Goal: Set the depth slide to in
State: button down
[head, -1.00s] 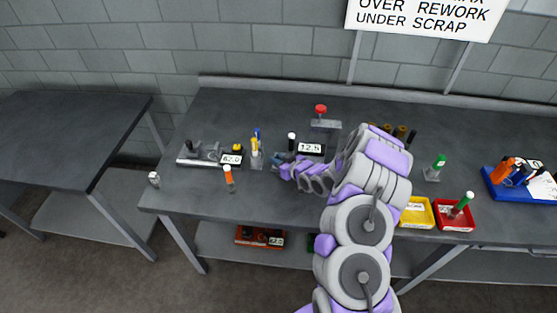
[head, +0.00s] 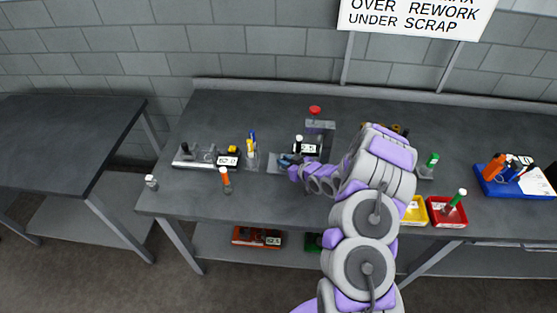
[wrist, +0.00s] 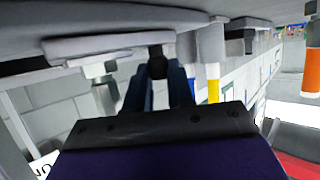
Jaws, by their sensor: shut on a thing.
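The unit with the display reading about 12.5 (head: 308,148) stands on the bench. A black post with a white top (head: 298,141) rises at the display's left. My gripper (head: 287,160) is low in front of this unit, beside a grey plate (head: 275,168). In the wrist view my gripper's two dark blue fingers (wrist: 160,85) are shut on a small dark knob (wrist: 157,63), which I take to be the depth slide's. My arm and fingers hide part of the unit, and the slide's end marks cannot be read.
Another unit with a display (head: 228,161) stands left on the bench (head: 200,205), near blue and yellow handles (head: 252,142) and an orange-topped piece (head: 226,179). A red-topped post (head: 315,111) is behind. Yellow (head: 414,211) and red (head: 448,217) bins stand right. The bench's front left is mostly clear.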

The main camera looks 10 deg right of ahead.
jog(key=shift+s+d+p, duration=0.2)
jog(key=shift+d, duration=0.5)
jog(key=shift+s+d+p, duration=0.25)
jog(key=shift+d, duration=0.45)
jog(key=shift+s+d+p, duration=0.2)
jog(key=shift+d, duration=0.5)
jog(key=c, duration=1.4)
grip_release()
jog(key=o, duration=0.4)
jog(key=shift+d, duration=0.25)
jog(key=shift+s+a, duration=0.15)
jog(key=shift+a, duration=0.1)
jog(key=p+v, duration=0.1)
jog(key=v, duration=1.6)
jog(key=shift+d, duration=0.25)
